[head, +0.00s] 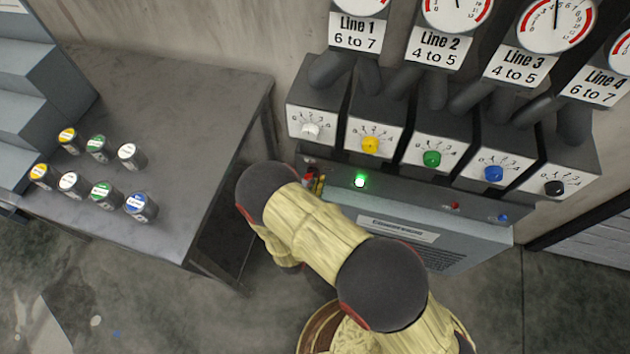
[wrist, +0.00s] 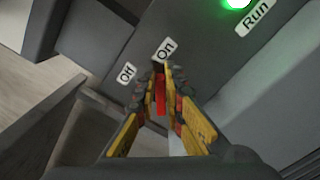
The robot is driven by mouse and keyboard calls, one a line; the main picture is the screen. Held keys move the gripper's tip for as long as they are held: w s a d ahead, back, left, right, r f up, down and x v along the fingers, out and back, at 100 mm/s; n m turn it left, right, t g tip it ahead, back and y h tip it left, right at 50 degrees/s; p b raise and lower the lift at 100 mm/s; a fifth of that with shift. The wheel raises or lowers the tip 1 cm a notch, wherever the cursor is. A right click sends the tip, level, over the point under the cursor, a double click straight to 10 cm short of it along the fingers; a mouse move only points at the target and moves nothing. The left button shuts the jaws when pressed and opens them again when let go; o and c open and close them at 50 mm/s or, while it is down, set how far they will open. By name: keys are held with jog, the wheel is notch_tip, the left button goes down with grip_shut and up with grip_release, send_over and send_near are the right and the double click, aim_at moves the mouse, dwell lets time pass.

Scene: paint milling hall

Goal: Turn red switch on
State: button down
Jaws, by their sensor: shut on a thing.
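The red switch (wrist: 161,94) shows as a narrow red strip between my fingers in the wrist view. My gripper (wrist: 162,74), with yellow and dark fingers, is shut on it. The "On" label (wrist: 166,50) is just beyond the fingertips, and the "Off" label (wrist: 127,73) is to their left. The fingers hide the switch's base, so I cannot tell its exact position. In the head view my gripper (head: 318,184) is at the left end of the control box's front, mostly hidden behind my arm.
A lit green "Run" lamp (head: 360,181) is right of my gripper. A small red part (head: 455,206) and a blue one (head: 503,217) are farther right. Several dial boxes with coloured knobs, such as the yellow knob (head: 370,145), stand above. A metal table (head: 190,150) with several small cans is left.

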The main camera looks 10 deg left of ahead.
jog(key=shift+f+m, duration=0.15)
jog(key=shift+m, duration=0.35)
jog(key=c, duration=1.9)
grip_release()
jog(key=shift+s, duration=0.15)
jog(key=s, duration=1.1)
jog(key=shift+s+a, duration=0.35)
jog(key=shift+a, duration=0.05)
